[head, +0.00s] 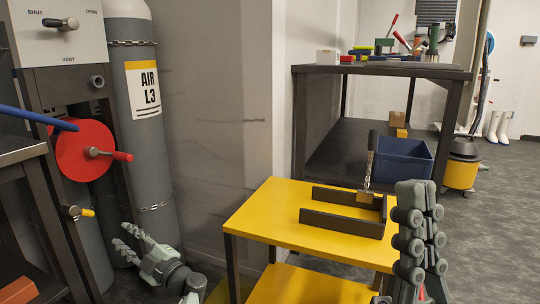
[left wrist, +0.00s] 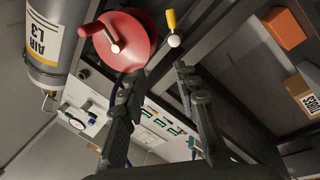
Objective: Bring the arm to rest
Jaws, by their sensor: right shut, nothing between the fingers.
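My left gripper (head: 120,236) is low at the left in the head view, in front of the foot of the grey air cylinder (head: 136,100). Its fingers stand apart with nothing between them, also in the left wrist view (left wrist: 160,70). My right gripper (head: 418,188) points up at the lower right, in front of the yellow table's right end. Its fingers are together and hold nothing. The red wheel (head: 84,148) with its handle is above and left of the left gripper; in the left wrist view the wheel (left wrist: 120,40) is behind the fingertips.
A yellow table (head: 265,215) carries a dark U-shaped frame (head: 340,220) with a chained tag. A dark bench (head: 380,70) with tools and a blue bin (head: 400,160) stand behind. A small yellow-tipped lever (head: 82,212) sits below the wheel. Grey floor is open at the far right.

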